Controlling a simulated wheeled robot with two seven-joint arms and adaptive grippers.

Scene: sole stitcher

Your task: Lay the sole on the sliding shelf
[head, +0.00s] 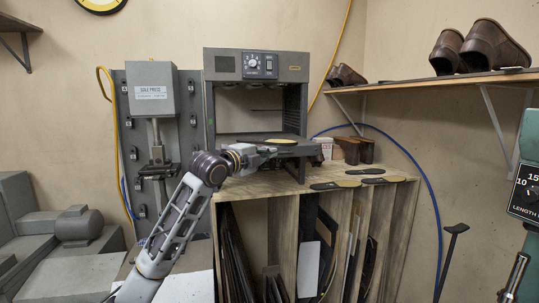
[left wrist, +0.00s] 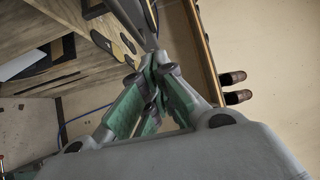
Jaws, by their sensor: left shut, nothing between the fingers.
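A sole (head: 281,141) with a tan top lies on the dark sliding shelf (head: 307,149), which sticks out of the front of the grey cabinet machine (head: 222,67). My left gripper (head: 270,151) is at the front edge of the shelf, just below and left of the sole in the head view. In the left wrist view its fingers (left wrist: 153,62) are closed together with nothing between them. The gripper and wrist hide part of the shelf front, and I cannot tell whether they touch it. My right gripper is not in view.
Several more soles (head: 335,185) lie on the wooden bench top (head: 317,177) to the right. Brown blocks (head: 357,150) stand behind them. A press (head: 151,90) stands left of the cabinet. A wall shelf (head: 430,81) with brown shoes (head: 493,45) is at upper right.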

